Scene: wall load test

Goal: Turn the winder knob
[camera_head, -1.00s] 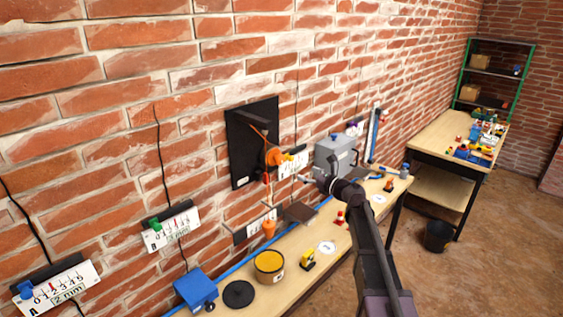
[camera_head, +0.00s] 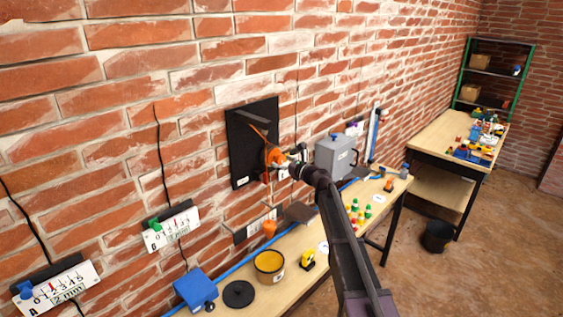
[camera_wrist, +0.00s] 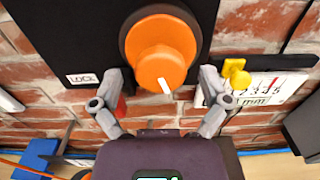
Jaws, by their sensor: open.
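The winder knob is a round orange knob (camera_wrist: 160,68) with a white mark, on a larger orange disc on a black wall board (camera_wrist: 65,25). In the head view the knob (camera_head: 272,156) sits low on the board (camera_head: 241,150). My gripper (camera_wrist: 162,82) is open, with one grey finger on each side of the knob's lower part in the wrist view. In the head view my gripper (camera_head: 289,161) is right in front of the knob. I cannot tell whether the fingers touch it. A "LOCK" label (camera_wrist: 83,78) is left of the knob.
A white scale with a yellow pointer (camera_wrist: 235,72) is close to the right finger. A grey box (camera_head: 336,157) stands right of my gripper. Cords hang on the brick wall.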

